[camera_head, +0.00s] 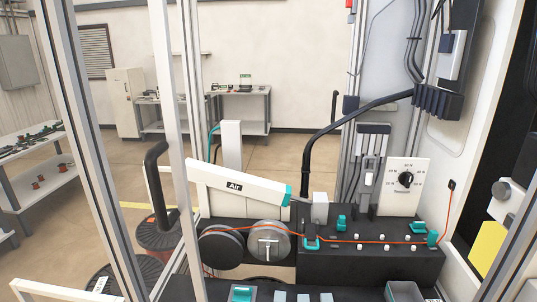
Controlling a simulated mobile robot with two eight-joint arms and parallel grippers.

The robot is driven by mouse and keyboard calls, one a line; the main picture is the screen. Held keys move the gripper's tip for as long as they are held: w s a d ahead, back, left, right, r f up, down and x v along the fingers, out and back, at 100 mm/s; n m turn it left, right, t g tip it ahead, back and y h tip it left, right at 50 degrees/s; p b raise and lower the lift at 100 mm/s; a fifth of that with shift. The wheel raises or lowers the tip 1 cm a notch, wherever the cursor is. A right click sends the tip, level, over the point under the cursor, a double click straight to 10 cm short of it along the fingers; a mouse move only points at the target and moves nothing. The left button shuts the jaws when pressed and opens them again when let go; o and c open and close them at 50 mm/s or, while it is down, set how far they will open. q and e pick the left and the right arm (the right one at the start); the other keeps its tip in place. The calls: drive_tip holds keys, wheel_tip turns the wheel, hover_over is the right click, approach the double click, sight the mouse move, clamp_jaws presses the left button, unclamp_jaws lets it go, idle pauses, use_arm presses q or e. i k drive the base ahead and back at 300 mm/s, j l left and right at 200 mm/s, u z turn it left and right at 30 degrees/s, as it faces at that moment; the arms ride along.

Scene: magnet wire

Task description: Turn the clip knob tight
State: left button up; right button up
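A round silver disc with a pale T-shaped handle (267,246) is on the front of the machine, left of the black block. It may be the clip knob, but I cannot tell for sure. A darker round disc (221,247) is to its left. An orange wire (345,240) runs past the discs and over the black block to the right. A black dial (406,179) is on a white panel marked with force values. Neither of my grippers shows in view, and nothing is seen touching the disc or the dial.
A white bar labelled Air (238,184) slants above the discs. Small teal clamps (418,227) sit on the black block (365,262). Metal posts (177,120) stand at the left in front of the machine. Wire spools (158,236) stand on the floor. A black cable (350,110) arches behind.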

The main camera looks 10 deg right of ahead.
sight(417, 227)
drive_tip(key=z, duration=1.1)
